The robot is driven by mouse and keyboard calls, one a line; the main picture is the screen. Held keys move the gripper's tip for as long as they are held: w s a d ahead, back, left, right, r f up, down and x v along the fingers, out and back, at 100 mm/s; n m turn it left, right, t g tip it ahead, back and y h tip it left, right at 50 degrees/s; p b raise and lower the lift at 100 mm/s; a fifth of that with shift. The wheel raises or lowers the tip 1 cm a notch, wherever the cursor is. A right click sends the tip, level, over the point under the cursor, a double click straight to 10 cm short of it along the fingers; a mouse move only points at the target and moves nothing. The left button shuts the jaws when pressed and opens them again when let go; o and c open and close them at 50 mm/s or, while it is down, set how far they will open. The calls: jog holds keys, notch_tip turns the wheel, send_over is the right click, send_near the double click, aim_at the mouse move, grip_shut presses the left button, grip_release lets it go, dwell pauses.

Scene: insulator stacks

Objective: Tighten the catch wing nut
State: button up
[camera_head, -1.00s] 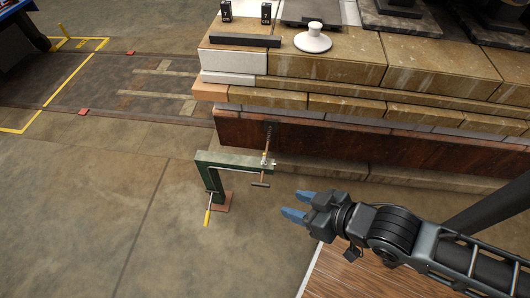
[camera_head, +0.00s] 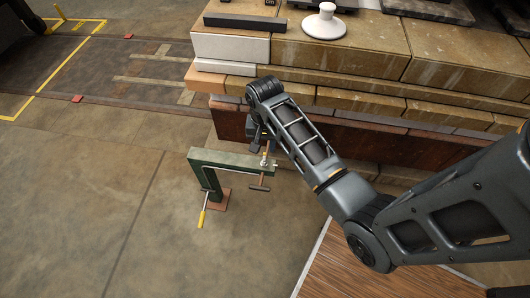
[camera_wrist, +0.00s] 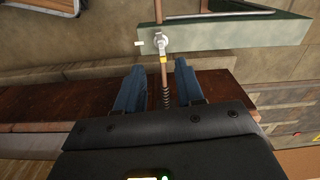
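The catch wing nut (camera_wrist: 160,42) is a small silvery piece on a threaded copper-coloured rod (camera_wrist: 164,73), at the arm of a green bracket (camera_wrist: 230,36). In the head view the wing nut (camera_head: 264,161) sits at the right end of the green bracket (camera_head: 215,159). My gripper (camera_wrist: 158,75) is open, its two blue fingers on either side of the rod with gaps to it. The nut lies just beyond the fingertips in the wrist view. A spring (camera_wrist: 167,100) on the rod shows between the fingers.
A dark red-brown beam (camera_head: 360,143) runs behind the bracket, under stacked tan blocks (camera_head: 345,45). A yellow-handled lever (camera_head: 202,217) hangs on the bracket's left side. A crossbar (camera_head: 259,188) ends the rod below. The floor to the left is open.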

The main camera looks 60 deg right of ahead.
aim_at(264, 159)
jog(key=shift+w+d+f, duration=0.1)
jog(key=shift+w, duration=0.05)
notch_tip(264, 159, down, 8)
jog(key=shift+r+b, duration=0.25)
jog(key=shift+b, duration=0.75)
grip_shut()
